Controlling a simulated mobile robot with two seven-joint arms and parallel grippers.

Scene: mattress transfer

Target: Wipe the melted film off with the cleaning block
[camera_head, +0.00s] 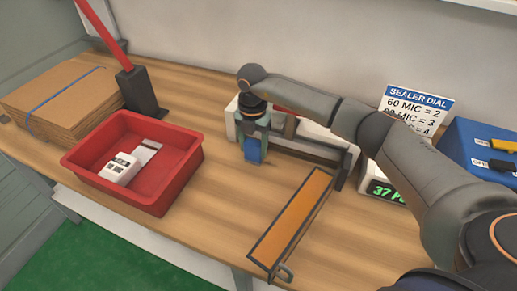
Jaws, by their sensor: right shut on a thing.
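My right gripper (255,135) reaches in from the right and is shut on a blue block (254,152), which looks like the cleaning block. The block points down at the front left of a white and dark sealer (325,150) at the back of the table. I cannot tell whether the block touches the sealer. My forearm and gripper cover part of the sealer. I cannot make out any melted film. My left gripper is not in view.
A red bin (185,178) with white packets stands left, before stacked cardboard (62,98) and a red-handled post (140,95). An orange dark-framed board (293,218) lies front centre. A dial sign (417,108), green display (383,190) and blue box (475,148) stand right.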

